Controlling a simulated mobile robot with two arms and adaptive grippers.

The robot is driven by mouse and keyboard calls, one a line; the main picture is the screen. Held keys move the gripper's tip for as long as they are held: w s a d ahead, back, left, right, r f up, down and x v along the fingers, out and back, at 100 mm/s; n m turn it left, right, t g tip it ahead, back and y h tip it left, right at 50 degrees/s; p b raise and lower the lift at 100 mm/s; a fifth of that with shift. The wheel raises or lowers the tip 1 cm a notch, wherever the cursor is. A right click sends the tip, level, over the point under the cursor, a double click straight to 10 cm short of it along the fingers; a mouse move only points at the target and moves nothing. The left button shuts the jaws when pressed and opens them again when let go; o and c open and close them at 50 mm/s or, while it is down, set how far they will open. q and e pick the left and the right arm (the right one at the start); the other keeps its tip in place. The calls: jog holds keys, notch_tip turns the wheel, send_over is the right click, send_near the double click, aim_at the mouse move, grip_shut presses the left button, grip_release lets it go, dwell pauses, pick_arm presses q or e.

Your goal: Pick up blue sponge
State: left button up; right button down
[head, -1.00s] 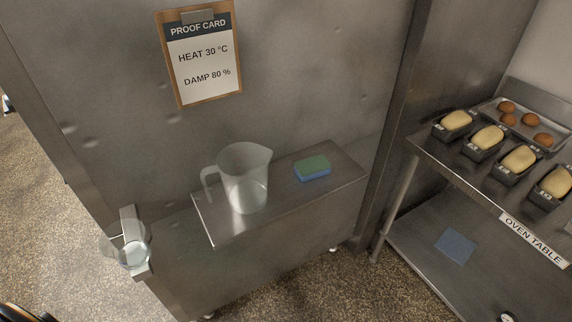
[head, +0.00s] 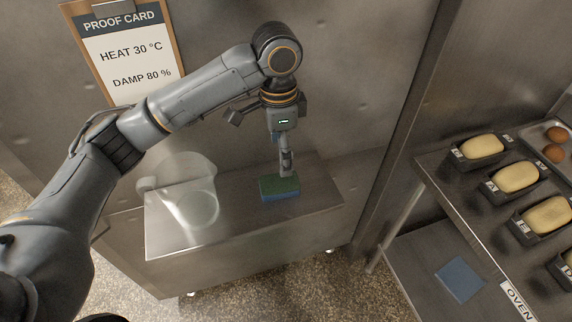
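The blue sponge (head: 279,193), blue below with a green top, lies on the metal shelf (head: 235,228), toward its right end. My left arm comes in from the left, and its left gripper (head: 287,172) points down at the sponge's top, over its right back part. The fingers look close to or touching the sponge. They are seen edge-on, so whether they are open or closed on it cannot be made out. My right gripper is not in view.
A clear measuring jug (head: 197,205) stands on the shelf left of the sponge, below my forearm. A proof card (head: 128,55) hangs on the steel wall. At the right, the oven table (head: 440,177) holds loaf tins and buns, with a blue square (head: 459,279) on its lower shelf.

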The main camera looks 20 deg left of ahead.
pick_arm(q)
jog(key=w+r, duration=0.1)
jog(key=p, duration=0.1)
send_over(279, 182)
jog(key=s, duration=0.1)
jog(key=f, duration=0.4)
jog(key=shift+d+f, duration=0.1)
jog(key=shift+d, duration=0.15)
jog(key=f, duration=0.2)
jog(key=shift+w+f, duration=0.25)
jog(key=shift+f, duration=0.4)
jog(key=shift+w+a+f+p, duration=0.1)
jog(key=shift+a+f+p, duration=0.05)
jog(key=shift+f+p, duration=0.45)
jog(key=f, duration=0.1)
jog(key=f+p, duration=0.1)
jog(key=f, duration=0.1)
jog(key=shift+w+a+f, duration=0.1)
jog(key=shift+w+f, duration=0.1)
jog(key=shift+f, duration=0.35)
jog(key=c, duration=0.8)
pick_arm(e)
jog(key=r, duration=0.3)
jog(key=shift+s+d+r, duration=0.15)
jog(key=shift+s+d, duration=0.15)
